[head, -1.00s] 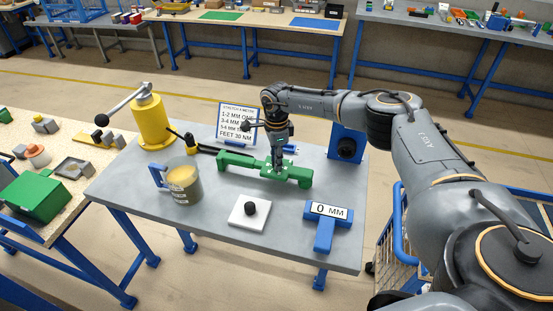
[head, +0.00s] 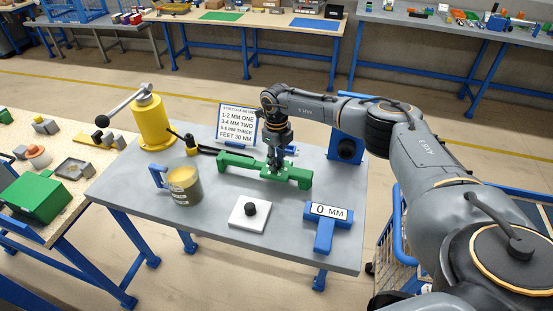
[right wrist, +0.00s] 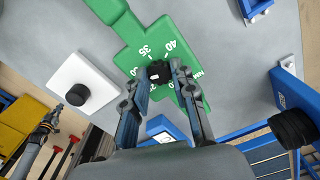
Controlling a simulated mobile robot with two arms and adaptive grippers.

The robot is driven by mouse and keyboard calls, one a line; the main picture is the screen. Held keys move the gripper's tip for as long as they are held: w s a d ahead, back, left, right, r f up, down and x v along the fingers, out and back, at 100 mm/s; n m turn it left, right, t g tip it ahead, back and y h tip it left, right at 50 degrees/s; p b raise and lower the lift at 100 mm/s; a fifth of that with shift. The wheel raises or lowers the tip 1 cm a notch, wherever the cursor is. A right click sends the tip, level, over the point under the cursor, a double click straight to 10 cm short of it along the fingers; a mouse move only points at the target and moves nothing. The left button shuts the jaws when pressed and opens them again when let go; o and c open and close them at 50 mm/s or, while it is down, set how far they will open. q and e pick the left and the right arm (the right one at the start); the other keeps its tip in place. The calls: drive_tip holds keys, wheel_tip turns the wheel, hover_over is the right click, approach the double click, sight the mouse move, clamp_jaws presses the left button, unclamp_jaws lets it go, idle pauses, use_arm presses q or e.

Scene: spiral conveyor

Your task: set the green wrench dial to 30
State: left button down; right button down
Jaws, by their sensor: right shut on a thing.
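The green wrench (head: 236,160) lies on the grey table, and its numbered dial shows in the right wrist view (right wrist: 143,60). The numbers 30, 35 and 40 are readable around a black knob (right wrist: 159,70). A small white mark shows on the knob, but I cannot tell which number it points to. My right gripper (head: 273,167) comes down from above onto the wrench. In the right wrist view its two fingers (right wrist: 160,74) are shut on the black knob from both sides. My left gripper is not in view.
A sign (head: 237,125) stands behind the wrench. A yellow post with a lever (head: 152,122), a cup (head: 183,184), a white plate with a black knob (head: 238,217) and a blue "0 MM" display (head: 324,234) stand around it. A blue block (head: 346,147) is at the right.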

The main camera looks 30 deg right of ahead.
drive_tip(key=shift+m, duration=0.8)
drive_tip(key=c, duration=1.1)
unclamp_jaws()
drive_tip(key=shift+r, duration=0.1)
wheel_tip(320, 180, up, 12)
drive_tip(key=shift+f, duration=0.1)
